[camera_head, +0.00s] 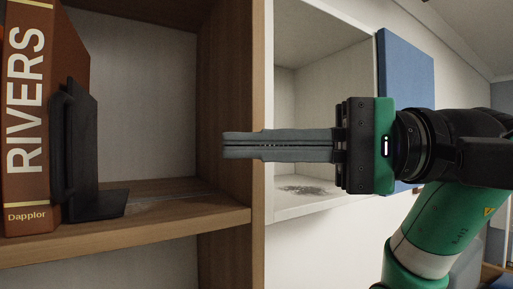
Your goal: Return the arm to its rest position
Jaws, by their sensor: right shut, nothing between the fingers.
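My right gripper (226,146) comes in from the right, level, with its fingers pointing left. Its two grey fingers are pressed together with nothing between them. The fingertips show in front of the wooden upright between the two shelf bays; I cannot tell how far they are from it. My green and black right arm reaches back to the right edge. My left gripper is not in view.
A brown book titled RIVERS (28,120) stands upright at the left on the wooden shelf (170,222), beside a black bookend (88,150). A white bay (310,90) lies behind my gripper. A blue panel (407,75) is on the right. The shelf right of the bookend is clear.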

